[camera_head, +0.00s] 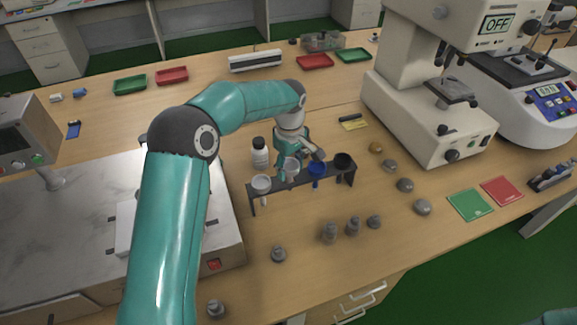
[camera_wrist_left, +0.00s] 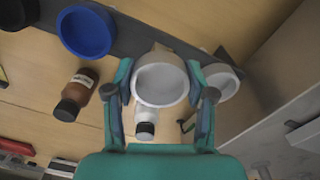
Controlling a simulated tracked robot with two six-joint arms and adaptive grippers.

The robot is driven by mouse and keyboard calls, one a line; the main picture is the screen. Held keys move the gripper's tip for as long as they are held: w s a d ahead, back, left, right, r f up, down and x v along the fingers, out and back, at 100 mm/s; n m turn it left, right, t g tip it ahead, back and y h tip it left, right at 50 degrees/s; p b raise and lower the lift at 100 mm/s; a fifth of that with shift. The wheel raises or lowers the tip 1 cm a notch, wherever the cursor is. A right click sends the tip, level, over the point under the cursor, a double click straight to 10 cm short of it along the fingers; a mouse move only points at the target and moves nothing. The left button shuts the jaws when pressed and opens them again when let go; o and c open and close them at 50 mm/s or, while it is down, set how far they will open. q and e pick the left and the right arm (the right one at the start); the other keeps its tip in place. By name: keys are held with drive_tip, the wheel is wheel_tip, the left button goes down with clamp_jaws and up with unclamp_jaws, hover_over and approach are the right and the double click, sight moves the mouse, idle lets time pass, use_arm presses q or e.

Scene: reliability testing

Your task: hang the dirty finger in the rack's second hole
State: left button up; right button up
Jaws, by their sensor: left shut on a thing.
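The dark rack (camera_head: 303,181) stands on the table as a narrow raised bar. My left gripper (camera_head: 291,168) is over it, shut on a white cup-topped finger (camera_head: 292,175), taken as the dirty finger. In the left wrist view this finger (camera_wrist_left: 161,82) sits between both fingertips, over the bar, at the second place from the left in the head view. I cannot tell whether it is seated in the hole. Another white finger (camera_head: 261,184) hangs at the left end, a blue one (camera_head: 317,168) right of the gripper, and a black one (camera_head: 344,161) at the right end.
A white bottle with a black cap (camera_head: 260,153) stands just behind the rack. A brown bottle (camera_wrist_left: 76,91) shows in the left wrist view. Metal weights (camera_head: 330,232) stand in front. A microscope-like machine (camera_head: 425,115) is to the right, a metal-topped box (camera_head: 75,215) to the left.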

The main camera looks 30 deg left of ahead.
use_arm(q)
drive_tip(key=shift+r+p, duration=3.05)
drive_tip(key=shift+r, duration=1.3)
drive_tip(key=n, duration=0.4)
drive_tip(key=shift+n, duration=0.4)
drive_tip(key=shift+f+n+b, duration=0.5)
drive_tip(key=shift+f+n, duration=0.15)
drive_tip(key=shift+n, duration=0.4)
drive_tip(key=shift+f+n+b, duration=0.45)
drive_tip(key=shift+f+n, duration=0.15)
drive_tip(key=shift+n, duration=0.45)
drive_tip(key=shift+f+b, duration=1.55)
drive_tip(key=shift+f, duration=0.4)
drive_tip(key=shift+f, duration=0.1)
drive_tip(key=shift+f+b, duration=1.4)
drive_tip(key=shift+f, duration=0.3)
